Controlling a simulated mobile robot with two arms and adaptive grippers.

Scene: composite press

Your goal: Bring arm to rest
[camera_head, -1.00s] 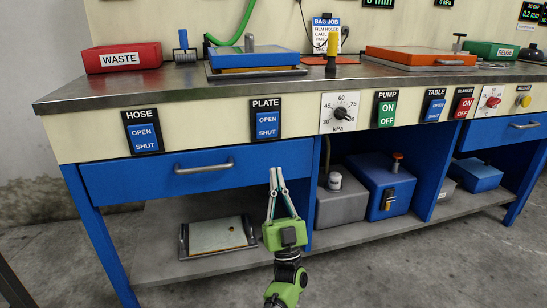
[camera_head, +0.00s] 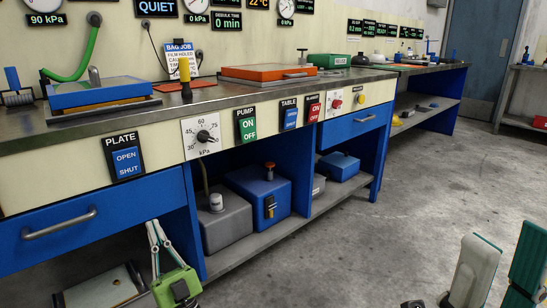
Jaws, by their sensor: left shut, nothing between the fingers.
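My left gripper (camera_head: 154,222) is green with two slim pale fingers. It points up in front of the blue bench's left drawer and lower opening, with its fingertips together and nothing between them. My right gripper (camera_head: 508,238) shows at the lower right corner, over the grey floor. Its two broad fingers, one pale and one dark green, stand apart with an empty gap between them. The rest of the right arm is mostly cut off by the picture's edge.
The bench (camera_head: 95,138) runs along the left, with a drawer handle (camera_head: 60,224) close to my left gripper. A blue box (camera_head: 258,195) and a grey box (camera_head: 226,226) sit on the lower shelf. Open floor (camera_head: 400,215) lies to the right.

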